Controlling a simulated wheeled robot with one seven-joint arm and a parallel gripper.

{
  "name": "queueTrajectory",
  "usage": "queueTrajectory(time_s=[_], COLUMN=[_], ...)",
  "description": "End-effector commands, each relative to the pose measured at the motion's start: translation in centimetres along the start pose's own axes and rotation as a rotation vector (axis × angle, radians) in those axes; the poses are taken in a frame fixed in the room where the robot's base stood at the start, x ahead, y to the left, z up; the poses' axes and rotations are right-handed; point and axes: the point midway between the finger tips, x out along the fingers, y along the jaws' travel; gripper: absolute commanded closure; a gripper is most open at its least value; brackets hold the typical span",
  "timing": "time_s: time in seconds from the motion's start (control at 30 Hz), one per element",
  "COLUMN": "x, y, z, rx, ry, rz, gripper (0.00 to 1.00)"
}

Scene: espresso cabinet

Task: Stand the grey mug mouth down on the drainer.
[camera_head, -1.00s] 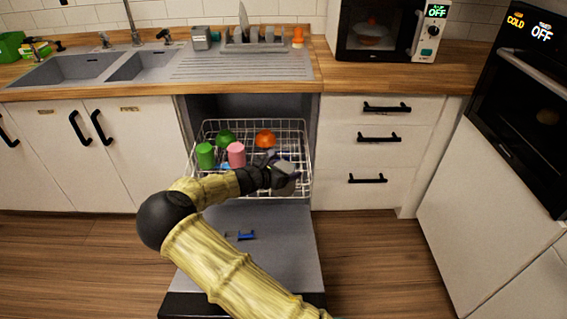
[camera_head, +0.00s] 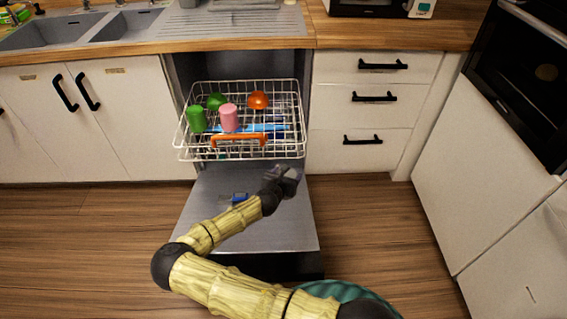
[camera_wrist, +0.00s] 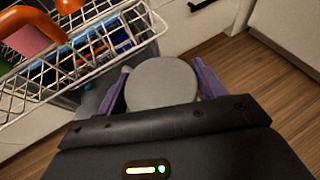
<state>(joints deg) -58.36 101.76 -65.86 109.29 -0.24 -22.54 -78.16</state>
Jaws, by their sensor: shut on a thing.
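The grey mug (camera_wrist: 162,83) is between the two purple fingers of my gripper (camera_wrist: 160,88) in the wrist view. It shows as a plain round grey face, with no opening visible. In the head view my gripper (camera_head: 284,180) is in front of the dishwasher rack, above the open door, and the mug there is small and hard to make out. The ridged grey drainer (camera_head: 268,22) is on the counter to the right of the sink, far behind and above my gripper. Its back part is cut off by the top edge.
The pulled-out wire rack (camera_head: 283,152) holds a green cup (camera_head: 196,118), a pink cup (camera_head: 229,118), a green bowl (camera_head: 216,102) and an orange bowl (camera_head: 258,99). The dishwasher door (camera_head: 270,235) lies open below. The visible front of the drainer is clear.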

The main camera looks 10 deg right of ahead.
Motion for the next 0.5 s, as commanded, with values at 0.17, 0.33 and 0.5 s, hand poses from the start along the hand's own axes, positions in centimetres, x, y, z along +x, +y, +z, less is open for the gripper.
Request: queueTrajectory(time_s=[0.17, 0.33, 0.5], x=[1.4, 1.9, 1.7], y=[-2.1, -3.6, -5.2], z=[-3.5, -4.8, -5.2], rx=[-0.053, -0.110, -0.169], ry=[-0.012, -0.023, -0.033], rz=[0.128, 0.245, 0.368], gripper=[0.63, 0.63, 0.63])
